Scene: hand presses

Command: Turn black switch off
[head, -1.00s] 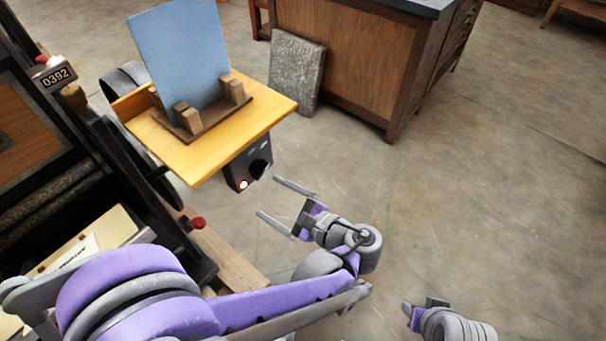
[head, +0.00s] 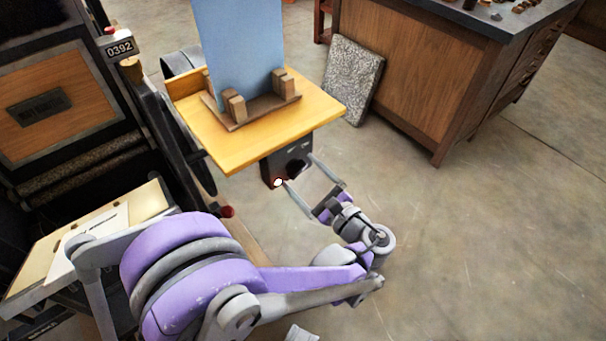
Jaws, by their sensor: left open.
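A dark switch box (head: 270,171) hangs under the front of a yellow wooden shelf. It carries a black switch knob (head: 296,166) and a small glowing light (head: 278,182) at its lower left. My left gripper (head: 300,170) is open, with its two long grey fingers pointing at the box. One fingertip is close to the upper right of the knob and the other is close to the light at its lower left. I cannot tell whether either finger touches the box. The knob is small, partly in shadow, and its setting is not readable. My right gripper is not in view.
The yellow shelf (head: 215,150) bears a blue panel (head: 237,55) in a wooden stand. A red knob (head: 227,211) sits below left. A stone slab (head: 353,80) leans on a wooden cabinet (head: 430,85) behind. The floor at right is clear.

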